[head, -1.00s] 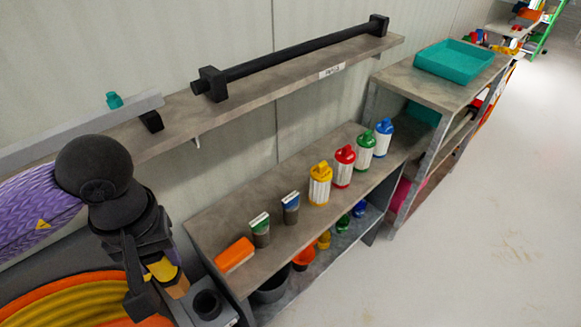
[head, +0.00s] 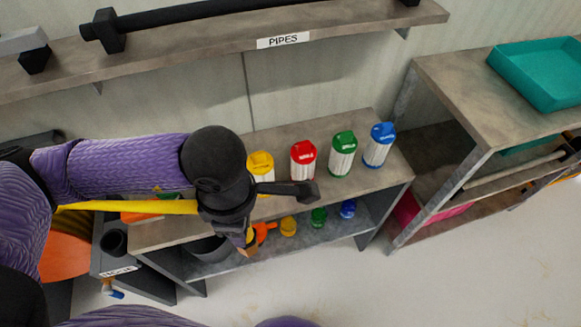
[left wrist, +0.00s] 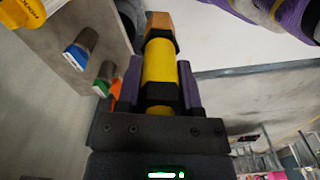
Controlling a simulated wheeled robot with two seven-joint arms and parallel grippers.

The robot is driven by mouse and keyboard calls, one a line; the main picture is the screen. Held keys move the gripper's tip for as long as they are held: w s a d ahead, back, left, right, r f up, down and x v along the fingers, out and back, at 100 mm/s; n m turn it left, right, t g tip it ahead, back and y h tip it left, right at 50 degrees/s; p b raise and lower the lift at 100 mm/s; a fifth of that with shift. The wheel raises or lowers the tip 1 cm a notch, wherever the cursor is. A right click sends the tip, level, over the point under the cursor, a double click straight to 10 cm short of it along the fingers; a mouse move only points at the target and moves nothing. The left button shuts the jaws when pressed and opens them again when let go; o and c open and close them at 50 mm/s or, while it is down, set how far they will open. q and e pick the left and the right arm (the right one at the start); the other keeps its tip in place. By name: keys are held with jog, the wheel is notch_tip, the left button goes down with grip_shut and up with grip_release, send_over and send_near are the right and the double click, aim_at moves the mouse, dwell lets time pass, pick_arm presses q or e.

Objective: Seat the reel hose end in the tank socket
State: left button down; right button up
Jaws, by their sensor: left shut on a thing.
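The hose end (left wrist: 160,62) is yellow with black collars and an orange-brown tip. My left gripper (left wrist: 160,82) is shut on it, one finger on each side, with the tip pointing away from the palm. In the head view, my left gripper (head: 240,228) hangs in front of the shelf unit, and the hose end (head: 250,243) is partly hidden by it. The yellow hose (head: 130,207) stretches from the orange reel (head: 66,258) at the left to my gripper. No tank socket can be made out. My right gripper is not in view.
A shelf unit (head: 318,212) holds yellow, red (head: 303,160), green (head: 343,155) and blue (head: 379,146) bottles close behind my arm. A grey stand (head: 118,262) with a black cup is beside the reel. A teal tray (head: 540,72) sits on the right bench. The floor at right is clear.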

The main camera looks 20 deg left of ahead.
pick_arm(q)
jog(key=shift+w+a, duration=0.1)
jog(key=shift+a, duration=0.05)
jog(key=w+a+b, duration=0.2)
jog(key=w+a, duration=0.3)
jog(key=w, duration=0.3)
jog(key=w+a+b, duration=0.3)
jog(key=w+a, duration=0.2)
jog(key=w, duration=0.3)
jog(key=f+b, duration=0.1)
jog(key=f, duration=0.3)
jog(key=f+b, duration=0.2)
jog(key=f, duration=0.2)
jog(key=f+b, duration=0.2)
jog(key=f, duration=0.2)
jog(key=shift+w+a, duration=0.3)
jog(key=shift+w, duration=0.05)
jog(key=shift+r, duration=0.1)
jog(key=c, duration=0.6)
grip_release()
jog(key=o, duration=0.3)
jog(key=shift+o, duration=0.2)
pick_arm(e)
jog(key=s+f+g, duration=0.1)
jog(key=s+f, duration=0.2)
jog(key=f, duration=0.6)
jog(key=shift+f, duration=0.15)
